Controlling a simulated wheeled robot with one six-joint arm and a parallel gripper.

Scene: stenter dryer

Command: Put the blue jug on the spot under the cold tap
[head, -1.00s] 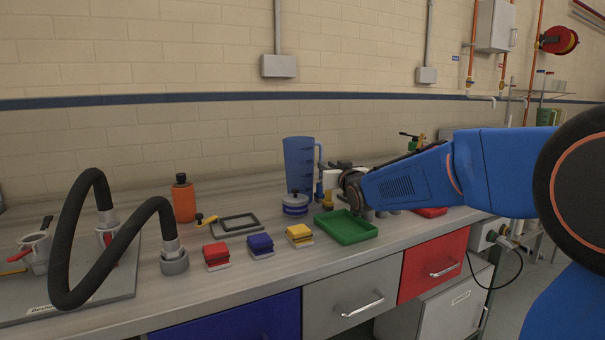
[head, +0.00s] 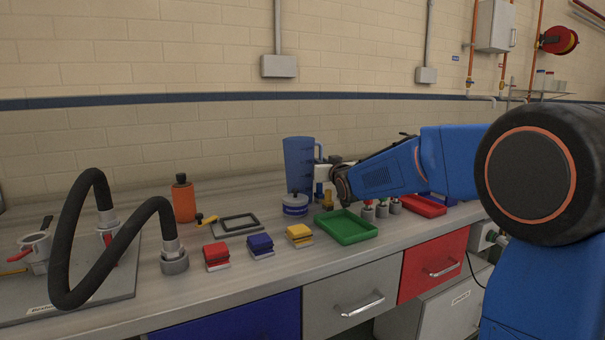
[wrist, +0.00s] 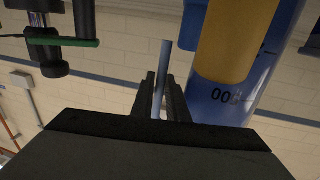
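The blue jug (head: 299,163) stands upright on the bench near the wall, its handle (head: 319,153) to the right. My gripper (head: 322,172) is at the handle side of the jug. In the wrist view the two dark fingers of my gripper (wrist: 161,98) lie on either side of a thin blue bar, which looks like the jug's handle (wrist: 165,58). The gap is narrow, and I cannot tell whether the fingers press on it. The marked jug wall (wrist: 213,102) is to the right there. I cannot make out the cold tap or its spot.
A blue-lidded pot (head: 295,205) stands just in front of the jug. A green tray (head: 346,238), small knobbed pots (head: 382,209) and a red tray (head: 428,207) lie to the right. An orange bottle (head: 184,200) and a black frame (head: 236,224) are to the left.

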